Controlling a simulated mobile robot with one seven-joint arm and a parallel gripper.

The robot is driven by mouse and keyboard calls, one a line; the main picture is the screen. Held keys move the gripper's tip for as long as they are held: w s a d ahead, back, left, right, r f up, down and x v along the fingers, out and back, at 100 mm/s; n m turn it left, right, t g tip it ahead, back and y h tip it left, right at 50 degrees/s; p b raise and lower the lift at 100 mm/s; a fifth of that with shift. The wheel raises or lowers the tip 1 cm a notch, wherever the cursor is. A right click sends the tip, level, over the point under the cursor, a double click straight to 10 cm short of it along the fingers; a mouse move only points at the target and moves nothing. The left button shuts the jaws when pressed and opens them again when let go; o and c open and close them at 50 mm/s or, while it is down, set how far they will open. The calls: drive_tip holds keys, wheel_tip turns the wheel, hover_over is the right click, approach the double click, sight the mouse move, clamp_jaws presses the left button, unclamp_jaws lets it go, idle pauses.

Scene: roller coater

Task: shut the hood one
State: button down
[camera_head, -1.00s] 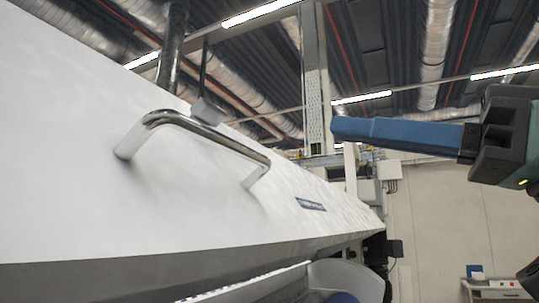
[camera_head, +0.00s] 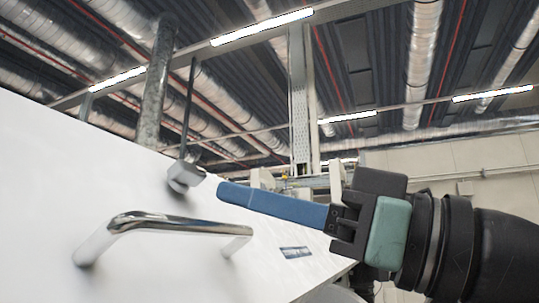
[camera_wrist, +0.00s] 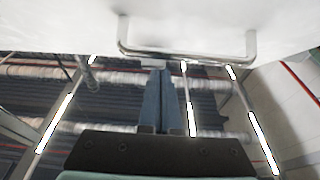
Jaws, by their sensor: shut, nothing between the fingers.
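The hood is a large white panel (camera_head: 60,175) that fills the lower left of the head view, its face sloping down to the right. A chrome bar handle (camera_head: 165,224) is fixed to it. My gripper (camera_head: 222,192) has long blue fingers, shut and empty, and points left just above and right of the handle in the head view. In the wrist view the hood (camera_wrist: 220,20) spans the top, with the handle (camera_wrist: 190,58) across it. The fingertips (camera_wrist: 160,74) appear just below the handle bar there; whether they touch it cannot be told.
A grey block on a thin dark rod (camera_head: 185,176) stands at the hood's upper edge, near my fingertips. A metal pipe (camera_head: 157,85) rises behind the hood. A vertical steel post (camera_head: 299,100) stands farther back. Ducts and lights run overhead.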

drive_tip(key=shift+f, duration=0.65)
drive_tip(key=shift+d+f, duration=0.1)
